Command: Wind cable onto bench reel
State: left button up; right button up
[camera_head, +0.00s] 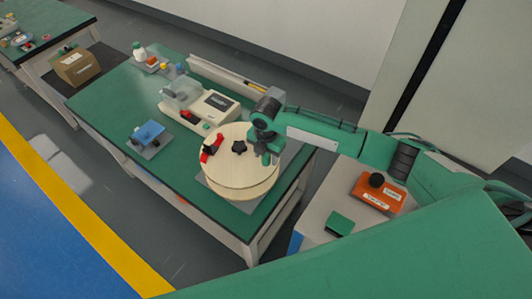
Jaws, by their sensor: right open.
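A round, pale wooden bench reel (232,180) lies flat on a grey plate near the right end of the green bench. A red piece (208,150) and a black star-shaped knob (239,147) sit on its top. My right gripper (268,157) is over the reel's right side, pointing down beside the black knob, open with nothing seen between its fingers. Whether it touches the reel is hard to tell. My left gripper is not in view. No cable can be made out clearly.
A cream machine with a display (215,105) stands behind the reel on the green bench (105,104). A blue block on a grey base (149,134) is at the front left. An orange box (378,190) sits on a cabinet at right. The bench's left part is mostly clear.

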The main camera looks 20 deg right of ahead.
grip_shut()
jog(key=shift+w, duration=0.1)
